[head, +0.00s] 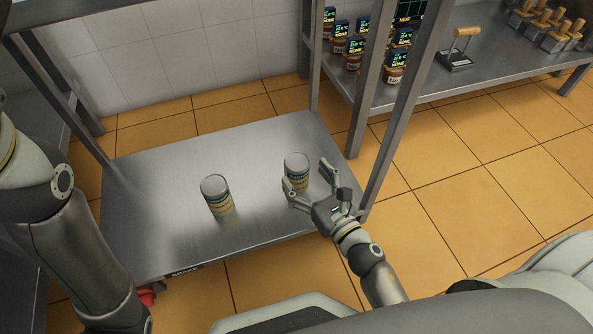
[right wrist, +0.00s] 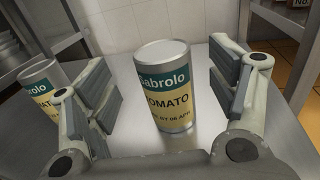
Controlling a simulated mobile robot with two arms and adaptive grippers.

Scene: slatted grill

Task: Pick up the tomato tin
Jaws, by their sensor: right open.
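A tomato tin (head: 297,170) stands upright on the right part of the metal shelf (head: 145,178). In the right wrist view the tin (right wrist: 166,90) reads "TOMATO" and stands between the fingers, with a visible gap on each side. My right gripper (head: 308,176) is open at the near side of this tin. A second similar tin (head: 217,197) stands upright to its left; it shows at the left of the right wrist view (right wrist: 48,88), outside the fingers. My left arm is at the left edge of the head view; its gripper is out of view.
Metal posts (head: 312,62) rise at the shelf's corners, one close to the right gripper. A side bench (head: 440,88) at the right back carries several jars (head: 397,72) and wooden-handled tools (head: 552,28). A tiled wall is behind. The shelf is bare around both tins.

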